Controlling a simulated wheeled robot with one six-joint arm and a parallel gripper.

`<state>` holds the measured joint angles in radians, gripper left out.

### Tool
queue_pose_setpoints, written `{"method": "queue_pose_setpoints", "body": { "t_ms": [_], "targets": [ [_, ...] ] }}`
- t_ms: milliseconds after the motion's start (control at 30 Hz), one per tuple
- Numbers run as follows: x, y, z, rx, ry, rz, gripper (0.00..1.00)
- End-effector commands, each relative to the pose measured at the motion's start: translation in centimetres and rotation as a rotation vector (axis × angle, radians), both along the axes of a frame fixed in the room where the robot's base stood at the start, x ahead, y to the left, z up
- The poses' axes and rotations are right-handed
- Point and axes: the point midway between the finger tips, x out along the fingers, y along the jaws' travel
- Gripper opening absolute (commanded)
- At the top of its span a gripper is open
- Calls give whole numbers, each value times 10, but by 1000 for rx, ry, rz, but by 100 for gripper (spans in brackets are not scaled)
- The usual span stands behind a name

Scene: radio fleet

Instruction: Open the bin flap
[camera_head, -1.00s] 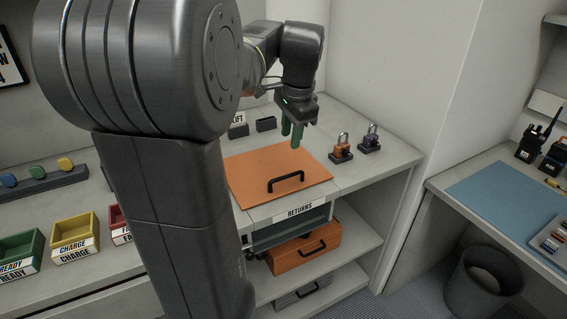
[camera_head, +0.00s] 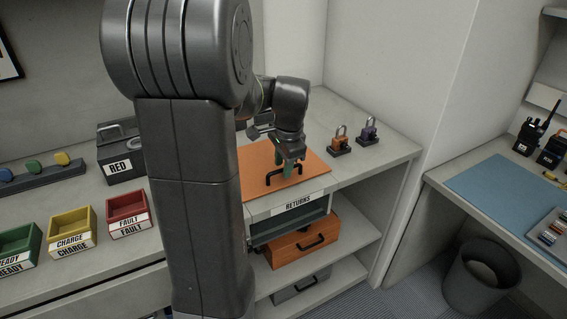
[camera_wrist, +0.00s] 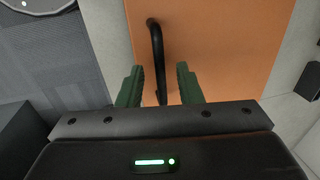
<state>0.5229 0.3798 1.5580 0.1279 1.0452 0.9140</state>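The bin flap is an orange panel (camera_head: 312,162) lying flat and closed in the counter top, above the RETURNS label (camera_head: 298,202). Its black bar handle (camera_head: 271,178) stands near the front edge. My gripper (camera_head: 289,170) is over the flap at the handle, pointing down. In the wrist view the flap (camera_wrist: 225,50) fills the middle and right. The handle (camera_wrist: 157,55) runs between the two green fingers of my gripper (camera_wrist: 158,90), with a gap on each side. The fingers are open. Part of the handle is hidden behind the gripper body.
Two padlocks, orange (camera_head: 340,143) and purple (camera_head: 369,132), stand right of the flap. A RED box (camera_head: 121,152) and yellow (camera_head: 73,230) and red (camera_head: 128,209) trays are left. A waste bin (camera_head: 483,277) stands at right.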

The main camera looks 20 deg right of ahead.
Motion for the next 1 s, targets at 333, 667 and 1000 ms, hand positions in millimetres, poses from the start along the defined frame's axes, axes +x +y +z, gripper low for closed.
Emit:
{"method": "queue_pose_setpoints", "body": {
  "t_ms": [333,667,1000],
  "targets": [
    [0,0,0,0,0,0,0],
    [1,1,7,-2,17,1,0],
    [10,10,41,-13,151,4,0]
  ]
}}
